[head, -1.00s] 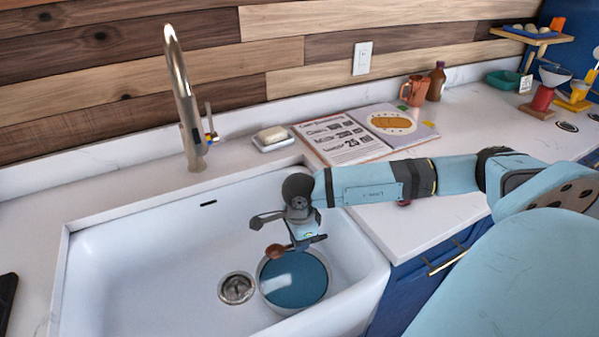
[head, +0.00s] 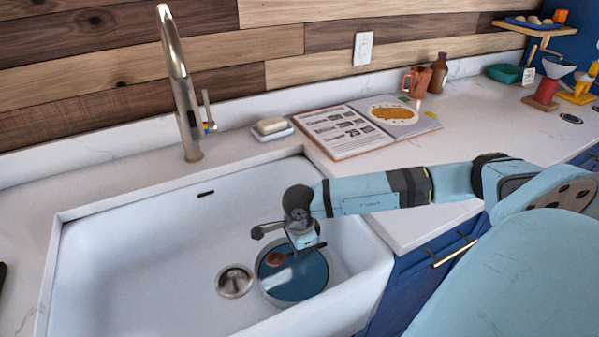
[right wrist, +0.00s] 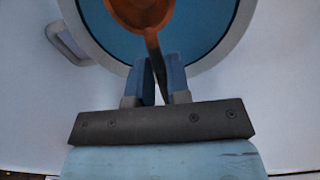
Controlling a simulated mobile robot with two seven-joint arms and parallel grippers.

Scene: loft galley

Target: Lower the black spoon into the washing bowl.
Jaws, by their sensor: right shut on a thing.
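The washing bowl (head: 308,284) is round with a pale rim and a blue inside, and stands in the sink right of the drain. The spoon has a reddish-brown head (head: 275,258) and a dark handle. My right gripper (head: 303,247) is shut on the handle, above the back part of the bowl. In the right wrist view the gripper (right wrist: 159,82) pinches the handle, and the spoon's head (right wrist: 140,14) lies over the bowl's blue inside (right wrist: 208,28). I cannot tell whether the head touches the bowl or its contents. My left gripper is out of view.
The white sink (head: 140,250) has free room left of the drain (head: 234,281). A tall faucet (head: 180,90) stands behind it. A soap dish (head: 271,130) and an open book (head: 365,125) lie on the counter. A mug (head: 416,81) and bottle (head: 438,72) stand further back.

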